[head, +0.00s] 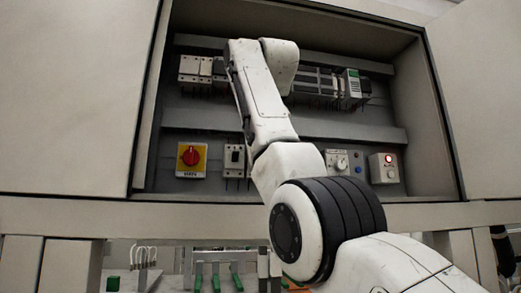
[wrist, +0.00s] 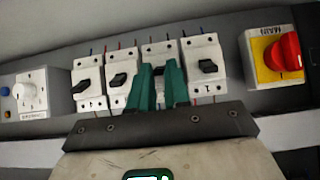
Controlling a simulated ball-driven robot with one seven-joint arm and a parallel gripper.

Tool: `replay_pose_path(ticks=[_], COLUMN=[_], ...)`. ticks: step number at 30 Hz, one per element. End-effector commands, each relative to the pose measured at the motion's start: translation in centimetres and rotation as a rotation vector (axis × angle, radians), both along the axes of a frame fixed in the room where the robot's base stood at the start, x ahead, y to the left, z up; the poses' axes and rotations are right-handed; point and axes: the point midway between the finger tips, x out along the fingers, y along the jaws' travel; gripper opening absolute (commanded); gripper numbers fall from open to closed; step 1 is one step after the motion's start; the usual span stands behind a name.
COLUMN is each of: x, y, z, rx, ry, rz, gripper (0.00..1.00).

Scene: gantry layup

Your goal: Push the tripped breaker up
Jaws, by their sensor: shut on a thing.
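In the wrist view, which shows the panel upside down, a row of several white breakers with black levers stands across the middle. The green fingers of my gripper (wrist: 159,75) are at the third breaker from the left (wrist: 158,46), close together around its lever area. The fingers cover the lower part of this breaker, and its lever shows only in part. The fourth breaker (wrist: 205,68) is just right of the fingers, the second (wrist: 120,80) just left. I cannot tell from the levers which one is tripped. In the head view one breaker (head: 235,160) shows; my arm hides the others and my gripper.
A red rotary switch on a yellow plate (head: 190,160) is left of the breakers in the head view. A white knob (head: 337,162) and a box with a lit red lamp (head: 383,167) are to the right. Open cabinet doors flank the recess. Rail modules (head: 316,82) sit above.

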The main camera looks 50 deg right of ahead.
Motion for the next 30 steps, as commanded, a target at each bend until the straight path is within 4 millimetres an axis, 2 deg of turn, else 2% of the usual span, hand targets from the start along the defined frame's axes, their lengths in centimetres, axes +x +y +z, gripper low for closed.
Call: replay_pose_path(ticks=[10,11,18,30], x=[0.05,0.05,0.03,-0.25], y=[0.02,0.02,0.0,0.12], z=[0.18,0.18,0.1,0.36], rx=[-0.002,-0.002,-0.001,-0.001], ry=[-0.005,-0.006,-0.003,-0.002], rz=[0.001,0.001,0.001,0.001], gripper=[0.0,0.19,0.42,0.43])
